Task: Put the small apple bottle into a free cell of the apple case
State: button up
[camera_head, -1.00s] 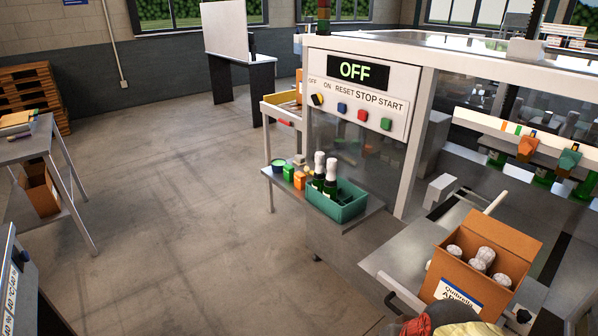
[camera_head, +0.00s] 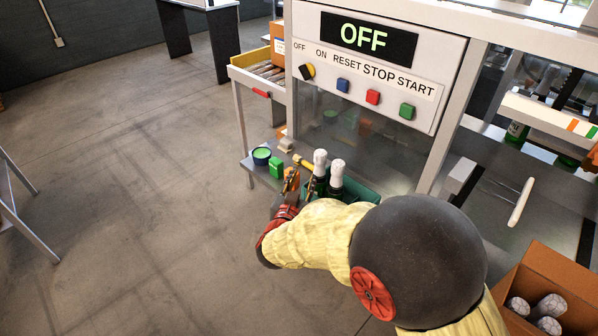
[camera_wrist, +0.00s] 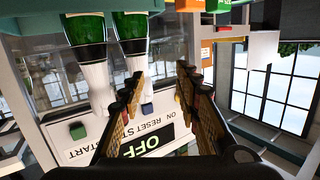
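Two dark green bottles with white tops stand upright in a teal crate (camera_head: 368,188) on the side shelf, a left one (camera_head: 319,172) and a right one (camera_head: 336,178). I cannot tell which is the small apple bottle. My gripper (camera_head: 300,183) is at the crate's left, close beside the left bottle. In the upside-down wrist view my gripper (camera_wrist: 160,78) is open, with bottles (camera_wrist: 86,35) and (camera_wrist: 131,32) at its left; contact is unclear. The cardboard case (camera_head: 570,275), cut off at lower right, holds several white-topped bottles (camera_head: 550,305). My arm hides part of the crate.
The machine's panel (camera_head: 380,65), reading OFF, rises behind the crate. A white handle (camera_head: 521,202) stands near the case. The floor at left is clear.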

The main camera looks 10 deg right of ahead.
aim_at(319, 159)
jog(key=d+r, duration=0.1)
jog(key=d+r+h, duration=0.1)
jog(key=r, duration=0.1)
jog(key=s+r+h, duration=0.1)
jog(key=shift+d+r+m+t, duration=0.15)
jog(key=shift+d+m+t, duration=0.25)
jog(key=shift+f+b+x, duration=0.2)
jog(key=shift+b+x, duration=0.65)
jog(key=shift+x, duration=1.15)
jog(key=shift+f+b+x, duration=0.15)
jog(key=shift+b+x, duration=0.7)
jog(key=shift+x, duration=1.15)
jog(key=shift+s, duration=0.1)
jog(key=c, duration=0.3)
grip_shut()
jog(key=shift+r, duration=0.1)
